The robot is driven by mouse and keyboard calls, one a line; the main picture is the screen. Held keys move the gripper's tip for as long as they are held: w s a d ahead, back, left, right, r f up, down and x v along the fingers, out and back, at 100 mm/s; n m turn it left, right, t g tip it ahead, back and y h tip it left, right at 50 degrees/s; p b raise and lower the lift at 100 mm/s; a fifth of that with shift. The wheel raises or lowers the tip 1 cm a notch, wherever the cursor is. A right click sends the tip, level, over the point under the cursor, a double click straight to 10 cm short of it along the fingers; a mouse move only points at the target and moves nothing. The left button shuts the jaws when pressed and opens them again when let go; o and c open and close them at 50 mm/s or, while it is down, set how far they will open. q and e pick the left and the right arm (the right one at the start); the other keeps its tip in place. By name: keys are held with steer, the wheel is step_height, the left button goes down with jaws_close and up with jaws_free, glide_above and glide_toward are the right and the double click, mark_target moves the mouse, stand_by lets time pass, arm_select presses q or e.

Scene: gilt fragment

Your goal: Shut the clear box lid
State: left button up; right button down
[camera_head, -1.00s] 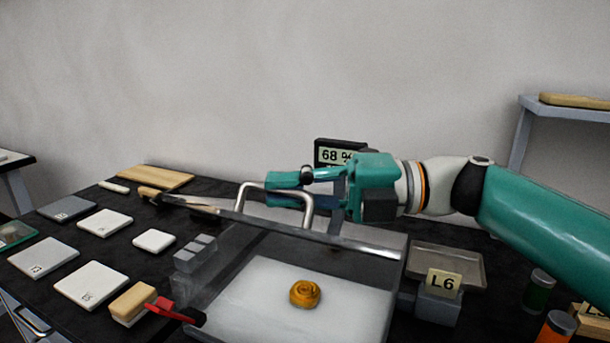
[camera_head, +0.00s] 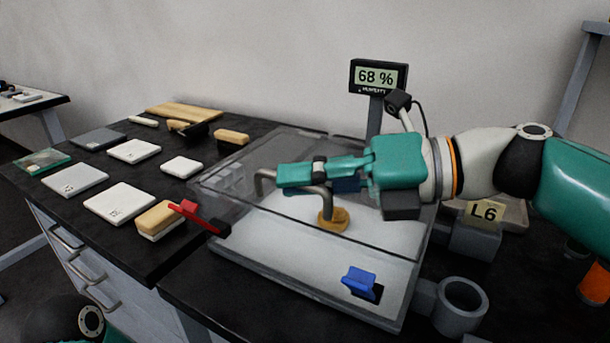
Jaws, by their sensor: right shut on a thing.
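The clear box (camera_head: 300,283) stands on the dark bench with a white floor inside. Its clear lid (camera_head: 235,193) lies about level across the top of the walls; I cannot tell whether its edge touches the rim all round. My right gripper (camera_head: 290,179) reaches in from the right and is shut on the lid's grey metal handle (camera_head: 259,182), hiding most of its bar. Through the clear lid I see a golden fragment (camera_head: 332,221), partly behind the handle's leg, and a blue block (camera_head: 359,281) near the front right. My left gripper is not in view.
A humidity display (camera_head: 379,76) reading 68 % stands behind the box. White tiles (camera_head: 119,201) and a wooden block with a red-handled tool (camera_head: 195,216) lie to the left. An L6 label (camera_head: 484,213) and a grey cup (camera_head: 462,298) are at the right.

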steer(key=shift+s+a+f, duration=0.1)
steer(key=shift+f, duration=0.4)
steer(key=c, duration=1.5)
jaws_free()
steer(key=shift+r, duration=0.1)
steer(key=shift+d+r, duration=0.15)
steer(key=shift+d, duration=0.3)
steer(key=v, duration=1)
steer(key=shift+d+r, duration=0.15)
steer(key=shift+d, duration=0.35)
steer(key=shift+s, duration=0.1)
